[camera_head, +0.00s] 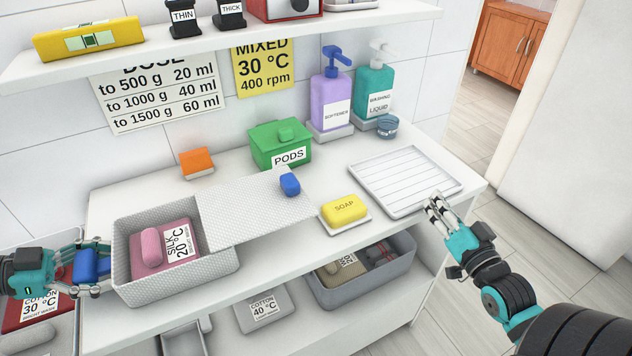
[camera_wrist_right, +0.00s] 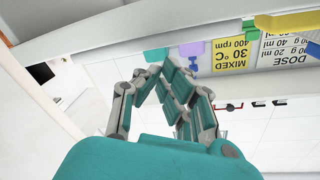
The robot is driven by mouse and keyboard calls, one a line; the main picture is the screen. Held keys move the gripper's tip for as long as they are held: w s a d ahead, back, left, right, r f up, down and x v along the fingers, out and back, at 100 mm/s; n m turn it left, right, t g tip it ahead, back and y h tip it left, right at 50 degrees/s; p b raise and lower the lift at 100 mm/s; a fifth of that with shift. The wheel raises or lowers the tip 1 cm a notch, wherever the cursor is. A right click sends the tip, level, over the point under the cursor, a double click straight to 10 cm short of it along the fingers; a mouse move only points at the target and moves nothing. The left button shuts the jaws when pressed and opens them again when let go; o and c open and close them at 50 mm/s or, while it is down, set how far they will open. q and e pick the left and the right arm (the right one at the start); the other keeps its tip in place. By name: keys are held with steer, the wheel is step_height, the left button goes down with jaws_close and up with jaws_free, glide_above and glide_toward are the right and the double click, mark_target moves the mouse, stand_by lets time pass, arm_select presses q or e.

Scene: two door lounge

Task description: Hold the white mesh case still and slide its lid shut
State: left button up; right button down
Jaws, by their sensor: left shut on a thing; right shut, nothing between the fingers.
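The white mesh case (camera_head: 128,262) stands on the counter at the left with its top mostly open. Inside lies a pink folded cloth (camera_head: 185,256) labelled SILK 20 °C, with a pink rounded piece on it. The mesh lid (camera_head: 235,212) extends right from the case's right part, leaving the left part uncovered. A blue knob (camera_head: 290,184) stands near the lid's right end. My left gripper (camera_head: 96,264) is shut on a blue handle (camera_head: 85,265) at the case's left side. My right gripper (camera_head: 434,204) is shut and empty, right of the soap; it also shows in the right wrist view (camera_wrist_right: 165,72).
A yellow soap (camera_head: 345,210) on its dish lies right of the lid, near the front edge. A green PODS box (camera_head: 280,145) stands behind the lid. A white ribbed tray (camera_head: 372,194) lies at the right. Softener and washing liquid bottles stand behind. A shelf hangs above.

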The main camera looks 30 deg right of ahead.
mark_target(255, 207)
steer(key=w+a+r+y, duration=0.2)
steer(key=a, duration=0.1)
steer(key=w+a+r+m+y, duration=0.1)
steer(key=a, duration=0.1)
steer(key=shift+a+r+t+y, duration=0.15)
steer(key=shift+a+t+y, duration=0.05)
steer(key=shift+t+y, duration=0.1)
steer(key=a+m+y, duration=0.1)
steer(key=a+m, duration=0.1)
steer(key=a, duration=0.1)
steer(key=a+r+m+y, duration=0.1)
steer(key=a+m, duration=0.1)
steer(key=a, duration=0.1)
steer(key=a+m+g+y, duration=0.1)
steer(key=a+m, duration=0.1)
steer(key=a, duration=0.2)
steer(key=shift+r+y, duration=0.3)
steer(key=x, duration=0.9)
steer(key=shift+w+a, duration=0.15)
steer(key=shift+w, duration=0.15)
steer(key=a, duration=0.3)
steer(key=shift+a+f, duration=0.1)
steer(key=shift+a, duration=0.4)
steer(key=a, duration=1.2)
steer(key=shift+w+a, duration=0.15)
steer(key=shift+a, duration=0.15)
steer(key=shift+d, duration=0.1)
